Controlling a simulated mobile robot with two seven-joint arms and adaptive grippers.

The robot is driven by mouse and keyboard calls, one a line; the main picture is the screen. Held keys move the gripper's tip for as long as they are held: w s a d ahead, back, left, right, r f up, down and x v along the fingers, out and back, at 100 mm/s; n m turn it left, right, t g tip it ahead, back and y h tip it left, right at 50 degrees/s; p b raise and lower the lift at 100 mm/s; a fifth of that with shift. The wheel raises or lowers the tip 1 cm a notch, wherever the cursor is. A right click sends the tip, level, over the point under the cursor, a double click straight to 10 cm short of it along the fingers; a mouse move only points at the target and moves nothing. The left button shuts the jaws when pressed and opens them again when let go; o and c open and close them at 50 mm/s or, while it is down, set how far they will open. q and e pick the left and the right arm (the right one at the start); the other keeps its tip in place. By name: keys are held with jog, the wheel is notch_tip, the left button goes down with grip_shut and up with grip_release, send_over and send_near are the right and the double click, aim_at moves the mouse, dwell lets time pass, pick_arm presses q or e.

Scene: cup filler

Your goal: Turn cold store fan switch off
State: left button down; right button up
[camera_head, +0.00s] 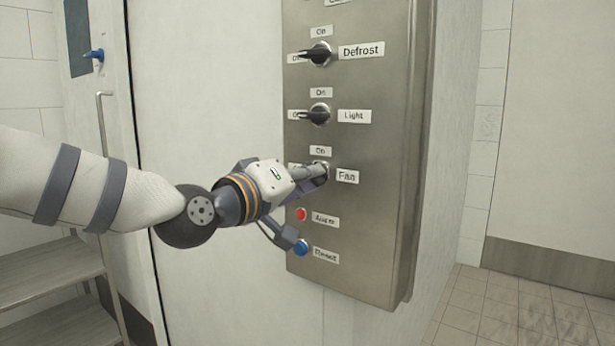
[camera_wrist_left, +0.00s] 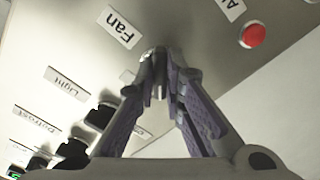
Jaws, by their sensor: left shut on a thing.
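The fan switch (camera_head: 324,167) is on a steel control panel (camera_head: 375,220), left of its "Fan" label (camera_head: 347,176). My left gripper (camera_head: 318,173) is shut on the switch's handle. The fingers hide most of the switch, so I cannot tell which way the handle points. An "On" label (camera_head: 320,151) is above it, and a label on its left is mostly covered. In the left wrist view, my fingertips (camera_wrist_left: 160,75) meet at the fan switch (camera_wrist_left: 154,54), beside the "Fan" label (camera_wrist_left: 119,27). My right gripper is out of view.
Above are the Light switch (camera_head: 319,114) and Defrost switch (camera_head: 319,53), both handles pointing left. Below are a red Alarm button (camera_head: 301,214) and a blue Reset button (camera_head: 301,247), with a dark part of my arm close to the blue one. A shelf rack (camera_head: 50,265) stands at left.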

pick_arm(q)
jog(key=shift+n, duration=4.5)
jog(key=c, duration=1.7)
grip_release()
